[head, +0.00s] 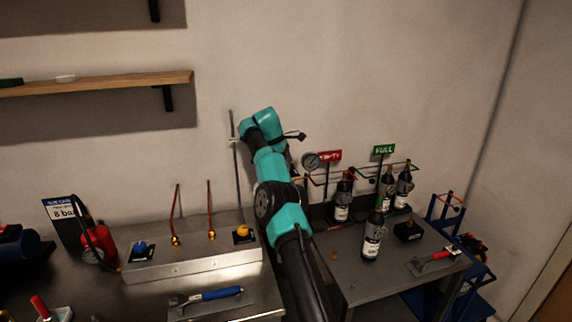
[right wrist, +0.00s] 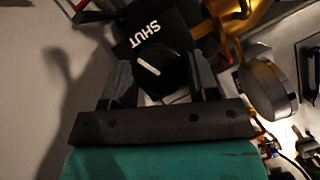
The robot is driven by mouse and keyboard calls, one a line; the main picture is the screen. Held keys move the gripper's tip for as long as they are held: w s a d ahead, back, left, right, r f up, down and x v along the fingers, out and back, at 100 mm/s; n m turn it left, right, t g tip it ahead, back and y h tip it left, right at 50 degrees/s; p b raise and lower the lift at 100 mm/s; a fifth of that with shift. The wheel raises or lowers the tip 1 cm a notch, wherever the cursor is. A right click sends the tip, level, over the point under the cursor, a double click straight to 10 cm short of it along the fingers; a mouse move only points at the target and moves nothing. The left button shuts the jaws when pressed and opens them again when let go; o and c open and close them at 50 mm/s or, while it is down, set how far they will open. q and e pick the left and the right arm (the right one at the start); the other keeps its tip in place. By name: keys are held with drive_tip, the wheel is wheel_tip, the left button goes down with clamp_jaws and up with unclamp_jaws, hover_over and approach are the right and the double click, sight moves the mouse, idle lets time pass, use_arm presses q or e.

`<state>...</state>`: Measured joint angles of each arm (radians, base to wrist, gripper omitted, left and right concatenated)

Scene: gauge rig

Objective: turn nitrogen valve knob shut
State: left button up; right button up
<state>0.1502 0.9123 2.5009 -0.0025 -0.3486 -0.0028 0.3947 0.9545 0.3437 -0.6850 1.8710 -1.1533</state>
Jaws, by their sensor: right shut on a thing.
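My right gripper (right wrist: 161,74) is shut on a round black knob (right wrist: 166,66) with a white pointer line. One dark finger stands on each side of the knob. The line slants from upper left to lower right. A black plate (right wrist: 148,32) lettered SHUT lies just beyond the knob, its lettering upside down in the right wrist view. In the head view my right arm reaches up to the wall, with the gripper (head: 297,136) left of and above the round gauge. The knob cannot be made out there, and no nitrogen label is readable. My left gripper is not in view.
A round gauge (head: 311,161) and red sign (head: 330,155) are close to my right arm. Dark bottles (head: 373,234) stand near a green FULL sign (head: 384,149). A metal box (head: 195,262) bears a blue knob (head: 140,247) and yellow knob (head: 243,231). A shelf (head: 100,83) hangs upper left.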

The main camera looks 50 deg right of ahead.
idle(0.3)
drive_tip(key=o, duration=0.9)
